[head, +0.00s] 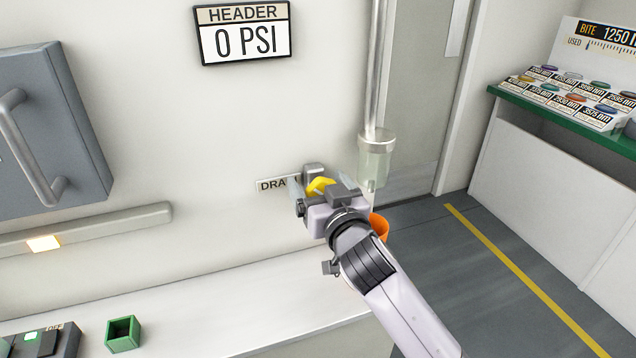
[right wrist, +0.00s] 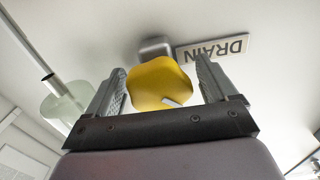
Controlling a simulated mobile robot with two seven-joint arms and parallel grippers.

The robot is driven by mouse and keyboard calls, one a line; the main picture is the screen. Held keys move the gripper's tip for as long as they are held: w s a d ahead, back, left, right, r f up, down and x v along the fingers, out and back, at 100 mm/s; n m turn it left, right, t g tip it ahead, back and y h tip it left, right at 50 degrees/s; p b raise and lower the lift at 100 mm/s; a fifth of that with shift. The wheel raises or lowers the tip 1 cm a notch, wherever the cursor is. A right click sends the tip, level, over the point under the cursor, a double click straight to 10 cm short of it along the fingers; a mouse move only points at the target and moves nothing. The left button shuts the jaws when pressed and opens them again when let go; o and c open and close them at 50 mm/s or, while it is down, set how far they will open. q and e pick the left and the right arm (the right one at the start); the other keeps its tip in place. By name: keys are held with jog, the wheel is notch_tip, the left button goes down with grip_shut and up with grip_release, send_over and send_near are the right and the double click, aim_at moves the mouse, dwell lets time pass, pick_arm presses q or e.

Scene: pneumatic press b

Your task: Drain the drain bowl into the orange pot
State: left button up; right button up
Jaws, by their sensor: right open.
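The drain bowl (head: 375,162) is a clear cup under a vertical pipe by the wall; it also shows at the left of the right wrist view (right wrist: 66,108). A yellow drain handle (head: 320,186) sits on a grey wall mount beside the DRAIN label (head: 274,184). My right gripper (head: 318,192) is open at the yellow handle. In the right wrist view the handle (right wrist: 158,84) lies between the two spread fingers, with a gap on each side. The orange pot (head: 379,226) stands below the bowl, mostly hidden by my right arm. My left gripper is out of view.
A header display (head: 243,32) on the wall reads 0 PSI. A grey cabinet with a handle (head: 32,150) is on the left. A white ledge (head: 240,305) runs below, with a green open box (head: 122,334). A green-edged counter (head: 560,122) stands at right; the floor between is clear.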

jog(key=shift+w+a, duration=0.1)
jog(key=shift+w, duration=0.2)
jog(key=c, duration=1)
jog(key=shift+m, duration=1.5)
jog(key=o, duration=1)
jog(key=shift+s, duration=0.15)
jog(key=v, duration=0.7)
